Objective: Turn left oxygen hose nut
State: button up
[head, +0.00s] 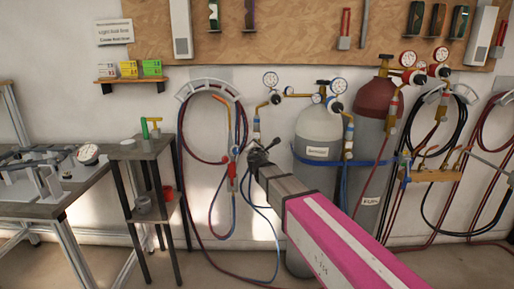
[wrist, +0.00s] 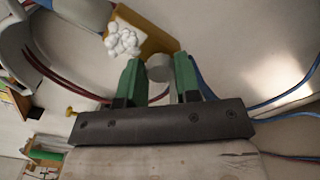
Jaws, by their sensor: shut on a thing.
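My gripper (wrist: 160,66) has two green fingers closed on a short grey cylindrical nut in the wrist view. This appears to be the left oxygen hose nut (wrist: 159,70); its lower part is hidden by the fingers and the mount. A brass-coloured fitting (wrist: 158,27) is just beyond it, and a blue hose (wrist: 202,82) runs close beside the right finger. In the head view my gripper (head: 257,153) is at the lower end of the left regulator's outlet (head: 257,124), left of the grey cylinder. The nut itself is too small to make out there.
A grey gas cylinder (head: 318,130) and a red-topped one (head: 376,105) stand right of my gripper. Red and blue hoses hang from a wall hook (head: 208,88) on the left. A small stand (head: 140,150) and a workbench (head: 60,195) are farther left.

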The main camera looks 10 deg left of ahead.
jog(key=m, duration=1.2)
jog(key=shift+f+m, duration=0.15)
jog(key=shift+m, duration=0.15)
dwell(0.4)
jog(key=o, duration=0.9)
jog(key=v, duration=1.1)
jog(key=shift+w+f, duration=0.1)
